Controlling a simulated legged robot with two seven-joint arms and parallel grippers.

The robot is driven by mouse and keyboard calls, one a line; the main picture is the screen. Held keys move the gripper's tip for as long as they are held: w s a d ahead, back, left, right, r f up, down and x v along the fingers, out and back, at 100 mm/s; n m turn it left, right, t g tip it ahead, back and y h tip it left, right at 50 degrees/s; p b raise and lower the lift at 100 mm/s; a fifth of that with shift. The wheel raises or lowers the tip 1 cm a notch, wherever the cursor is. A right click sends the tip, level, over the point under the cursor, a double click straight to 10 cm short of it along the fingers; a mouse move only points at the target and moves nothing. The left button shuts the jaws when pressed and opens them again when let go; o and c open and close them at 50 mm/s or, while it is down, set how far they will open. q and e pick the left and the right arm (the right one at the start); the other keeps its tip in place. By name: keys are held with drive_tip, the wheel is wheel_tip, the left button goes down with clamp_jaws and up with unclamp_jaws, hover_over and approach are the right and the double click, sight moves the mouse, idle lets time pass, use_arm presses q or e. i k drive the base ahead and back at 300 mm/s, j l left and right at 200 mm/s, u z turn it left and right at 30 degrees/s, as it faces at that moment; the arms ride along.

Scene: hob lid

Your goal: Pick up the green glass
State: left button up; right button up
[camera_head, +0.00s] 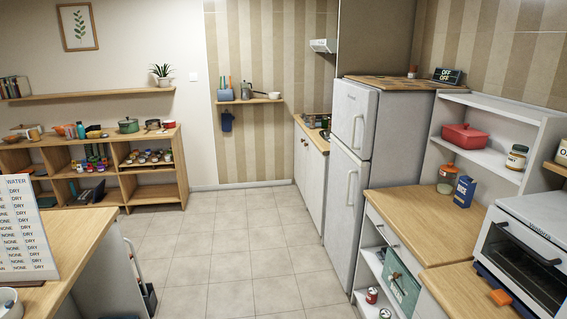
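I cannot make out a green glass for sure in the head view. A small teal item (81,131) stands on top of the low wooden shelf unit at the far left, too small to tell whether it is a glass. A green pot (128,125) stands to its right on the same top. Neither of my grippers is in view.
The wooden shelf unit (184,160) is across the room. A counter (75,236) with a printed sign (22,225) is at near left. A fridge (350,185), wooden counter (408,222) and toaster oven (525,262) line the right. The tiled floor (235,240) between is clear.

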sight(325, 122)
drive_tip(key=i+j+u, duration=0.1)
drive_tip(key=i, duration=1.15)
drive_tip(key=i+j+u, duration=0.1)
drive_tip(key=i, duration=1.2)
drive_tip(key=i+j+z, duration=0.2)
drive_tip(key=i+z, duration=0.3)
drive_tip(key=i, duration=0.15)
drive_tip(key=i+j+z, duration=0.45)
drive_tip(key=i, duration=0.15)
drive_tip(key=i+j+z, duration=0.5)
drive_tip(key=j, duration=0.2)
drive_tip(key=i+j+u, duration=0.1)
drive_tip(key=i+j, duration=0.7)
drive_tip(key=i+j+u, duration=0.15)
drive_tip(key=i+j, duration=0.2)
drive_tip(key=i+j+u, duration=0.1)
drive_tip(key=i+j, duration=0.2)
drive_tip(key=i, duration=0.25)
drive_tip(key=i+j+u, duration=0.1)
drive_tip(key=i+j, duration=0.2)
drive_tip(key=i, duration=0.15)
drive_tip(key=i+j, duration=0.25)
drive_tip(key=i, duration=0.2)
drive_tip(key=i+j+u, duration=0.15)
drive_tip(key=i, duration=0.3)
drive_tip(key=i+l, duration=0.25)
drive_tip(key=l, duration=0.2)
